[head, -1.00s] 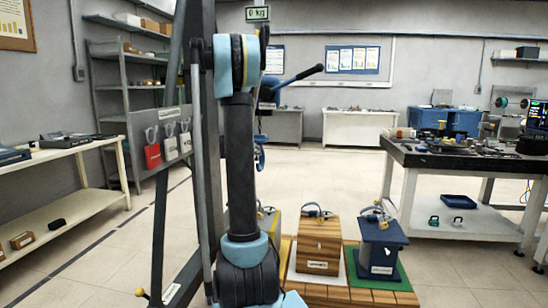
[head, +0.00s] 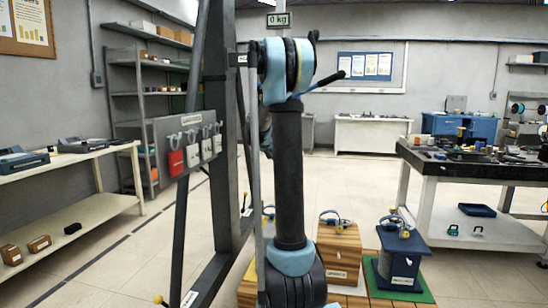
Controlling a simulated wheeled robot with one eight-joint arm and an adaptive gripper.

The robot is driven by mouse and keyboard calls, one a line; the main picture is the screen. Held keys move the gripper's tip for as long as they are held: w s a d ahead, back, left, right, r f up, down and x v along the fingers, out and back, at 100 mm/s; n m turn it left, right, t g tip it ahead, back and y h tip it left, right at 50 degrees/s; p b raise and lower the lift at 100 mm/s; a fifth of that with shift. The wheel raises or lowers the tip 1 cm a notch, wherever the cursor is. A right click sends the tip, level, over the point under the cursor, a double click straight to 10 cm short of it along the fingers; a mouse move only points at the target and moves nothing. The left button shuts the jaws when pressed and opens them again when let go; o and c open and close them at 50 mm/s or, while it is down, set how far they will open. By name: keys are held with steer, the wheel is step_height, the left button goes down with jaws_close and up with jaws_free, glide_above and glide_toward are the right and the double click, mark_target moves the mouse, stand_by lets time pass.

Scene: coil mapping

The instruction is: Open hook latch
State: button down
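A dark steel hoist frame (head: 222,130) stands left of my arm, with a "0 kg" display (head: 278,20) near the top. A blue lever with a black grip (head: 328,82) sticks out to the right from behind my upper arm. The hook and its latch cannot be made out; my arm covers the area below the lever. A small teal and dark part (head: 265,128) shows at the arm's left edge, and I cannot tell what it is. My gripper is hidden behind my own arm.
A wooden block (head: 338,250) and a blue block (head: 402,255) on a green mat (head: 425,290) stand right of my arm, with fittings on top. Red and white tags (head: 177,162) hang on a panel at left. A workbench (head: 440,162) stands at right. Floor between is clear.

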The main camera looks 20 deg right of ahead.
steer(key=shift+w+d, duration=0.1)
steer(key=c, duration=1.4)
jaws_free()
steer(key=shift+s+a+r, duration=0.15)
steer(key=shift+s+a, duration=0.15)
steer(key=v, duration=1.1)
